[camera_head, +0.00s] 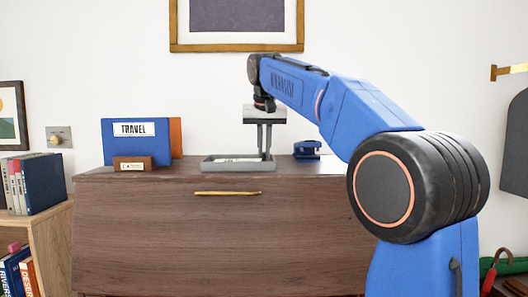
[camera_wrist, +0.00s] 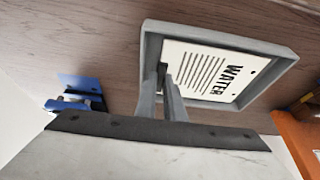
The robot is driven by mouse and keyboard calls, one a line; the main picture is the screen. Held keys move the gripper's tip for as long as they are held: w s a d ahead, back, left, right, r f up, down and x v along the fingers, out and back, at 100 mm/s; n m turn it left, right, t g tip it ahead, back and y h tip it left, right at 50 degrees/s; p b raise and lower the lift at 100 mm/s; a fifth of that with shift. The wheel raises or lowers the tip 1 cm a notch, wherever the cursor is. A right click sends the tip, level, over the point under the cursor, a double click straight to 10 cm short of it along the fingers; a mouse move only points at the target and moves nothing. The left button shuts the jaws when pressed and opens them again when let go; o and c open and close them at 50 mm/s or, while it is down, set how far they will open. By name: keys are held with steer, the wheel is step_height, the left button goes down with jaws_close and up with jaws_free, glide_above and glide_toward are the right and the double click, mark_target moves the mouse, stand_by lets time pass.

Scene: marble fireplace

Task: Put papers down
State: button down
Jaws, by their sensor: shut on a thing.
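White papers (camera_wrist: 210,72) marked "WATER" lie within the rim of a shallow grey tray (camera_wrist: 217,34) in the wrist view. In the head view the tray (camera_head: 238,168) sits on the wooden cabinet's top, and the papers (camera_head: 235,160) show only as a thin pale strip inside it. My gripper (camera_head: 265,156) points straight down at the right part of the tray. In the wrist view its fingertips (camera_wrist: 164,72) are together at the edge of the papers, shut on them. Whether the papers touch the tray floor is hard to tell.
A blue "TRAVEL" folder (camera_head: 133,142), an orange folder (camera_head: 176,138) and a small labelled wooden block (camera_head: 133,164) stand left of the tray. A blue desk tool (camera_head: 307,149) is to its right.

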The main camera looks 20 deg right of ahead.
steer(key=shift+f, duration=0.2)
steer(key=shift+f, duration=0.1)
steer(key=c, duration=2.2)
jaws_free()
steer(key=shift+o, duration=0.2)
steer(key=v, duration=1.2)
